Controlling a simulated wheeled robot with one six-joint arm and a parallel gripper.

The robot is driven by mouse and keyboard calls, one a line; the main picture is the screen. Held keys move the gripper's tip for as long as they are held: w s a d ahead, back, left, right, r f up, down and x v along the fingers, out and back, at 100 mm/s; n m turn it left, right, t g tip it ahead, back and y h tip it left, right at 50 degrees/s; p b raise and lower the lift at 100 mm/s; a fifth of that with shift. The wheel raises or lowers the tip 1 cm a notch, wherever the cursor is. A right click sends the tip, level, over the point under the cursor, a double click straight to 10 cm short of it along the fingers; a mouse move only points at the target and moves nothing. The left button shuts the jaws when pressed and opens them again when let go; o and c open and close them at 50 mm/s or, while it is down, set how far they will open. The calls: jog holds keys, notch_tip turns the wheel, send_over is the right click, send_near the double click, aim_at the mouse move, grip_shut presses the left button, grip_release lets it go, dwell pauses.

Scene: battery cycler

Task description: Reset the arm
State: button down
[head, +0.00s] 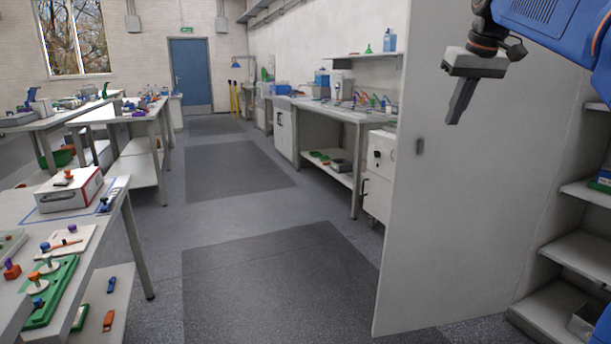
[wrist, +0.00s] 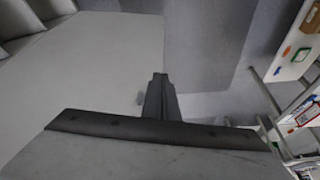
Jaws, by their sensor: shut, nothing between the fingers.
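My gripper (head: 455,120) is at the upper right of the head view, in front of a tall white panel, with its fingers pointing down. Its fingers are together and nothing is between them. My blue arm comes in from the top right corner. In the wrist view the closed fingers (wrist: 160,78) show at the centre, with the pale panel to the left and grey floor beyond.
The tall white panel (head: 470,220) stands open at right, beside shelves (head: 575,255). Workbenches with tools line the left; a near bench holds a white box (head: 68,192) and a green tray (head: 58,290). The floor aisle (head: 240,215) is clear to a blue door (head: 190,75).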

jog(key=s+a+f, duration=0.3)
jog(key=s+f, duration=1.3)
jog(key=f, duration=0.2)
jog(key=s+a+f+m, duration=0.1)
jog(key=s+a+f, duration=0.2)
jog(key=s+f, duration=1.4)
notch_tip(320, 180, down, 3)
jog(key=shift+a+r+h, duration=0.2)
jog(key=shift+a+h, duration=0.05)
jog(key=shift+h, duration=0.05)
jog(key=shift+a, duration=0.1)
